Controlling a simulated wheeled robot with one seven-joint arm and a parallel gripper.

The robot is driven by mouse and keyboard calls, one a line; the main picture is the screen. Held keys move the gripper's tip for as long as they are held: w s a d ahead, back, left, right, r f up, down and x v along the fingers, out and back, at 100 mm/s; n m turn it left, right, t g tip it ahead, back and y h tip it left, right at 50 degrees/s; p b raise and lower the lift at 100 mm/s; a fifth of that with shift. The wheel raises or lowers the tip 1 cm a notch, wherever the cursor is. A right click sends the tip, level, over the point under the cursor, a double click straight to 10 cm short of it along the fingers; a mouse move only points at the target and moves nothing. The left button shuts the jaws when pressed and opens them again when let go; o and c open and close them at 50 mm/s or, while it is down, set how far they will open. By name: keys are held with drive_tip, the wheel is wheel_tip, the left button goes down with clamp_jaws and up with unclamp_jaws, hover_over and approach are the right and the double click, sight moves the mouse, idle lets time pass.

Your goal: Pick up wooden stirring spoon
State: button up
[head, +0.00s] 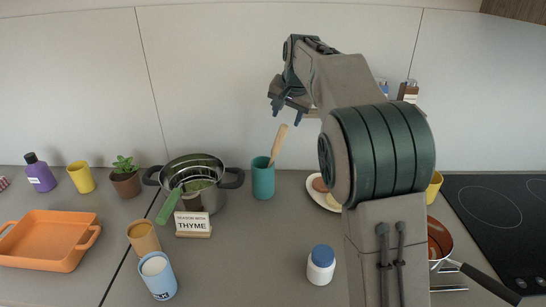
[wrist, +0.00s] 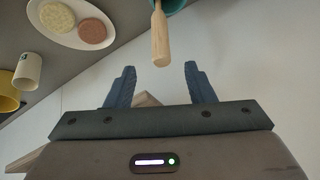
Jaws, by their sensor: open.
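The wooden stirring spoon (head: 278,145) leans in a teal cup (head: 263,178) on the counter, its handle sticking up and tilted to the right; its lower end is hidden in the cup. My gripper (head: 285,113) is open and empty, above and slightly right of the handle's top in the head view. In the wrist view, the spoon handle (wrist: 160,38) points toward my gripper (wrist: 159,85), roughly midway between the two blue fingers but beyond their tips. The teal cup (wrist: 172,5) shows at the top edge.
A steel pot (head: 193,180) with a green-handled utensil stands left of the cup, behind a THYME sign (head: 193,224). A white plate (head: 320,193) with food is at right, partly behind my arm. A blue-capped jar (head: 321,264) stands in front. The wall is close behind.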

sight(281, 135)
drive_tip(key=x, duration=0.5)
drive_tip(key=shift+w+f+p, duration=0.15)
drive_tip(key=shift+f+p, duration=0.15)
drive_tip(key=shift+f, duration=0.05)
drive_tip(key=x, duration=0.2)
drive_tip(key=p+x, duration=0.1)
drive_tip(key=x, duration=0.2)
drive_tip(key=shift+s+a+f, duration=0.2)
drive_tip(key=shift+a+f, duration=0.1)
drive_tip(key=shift+f, duration=0.1)
clamp_jaws()
